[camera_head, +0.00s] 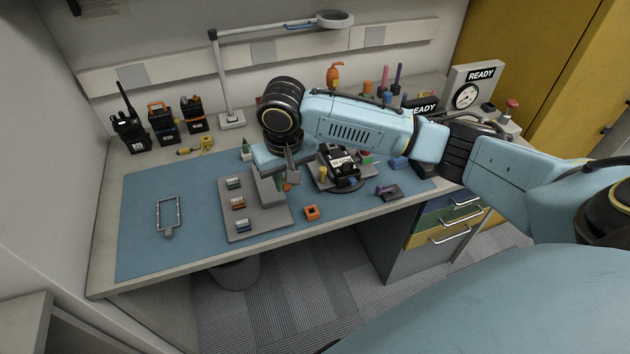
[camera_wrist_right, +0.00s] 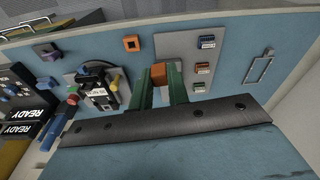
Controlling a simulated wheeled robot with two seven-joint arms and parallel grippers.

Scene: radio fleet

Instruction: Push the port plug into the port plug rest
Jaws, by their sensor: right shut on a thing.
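My right gripper (camera_head: 286,182) is shut on a small orange piece (camera_wrist_right: 159,74), which looks like the port plug. The gripper hangs over the right part of a grey board (camera_head: 268,217), which also shows in the right wrist view (camera_wrist_right: 180,46). An orange square block with a dark opening (camera_head: 312,212) lies on the mat beside the board, also in the right wrist view (camera_wrist_right: 131,43). It may be the port plug rest; I cannot tell surely. Whether the held piece touches the board is unclear. My left gripper is not in view.
The board carries green, orange and blue labelled pieces (camera_head: 238,204). A black radio (camera_head: 342,160) sits on a grey fixture to the right. A wire frame tool (camera_head: 168,214) lies at the left of the blue mat (camera_head: 140,250). Several radios stand at the back left.

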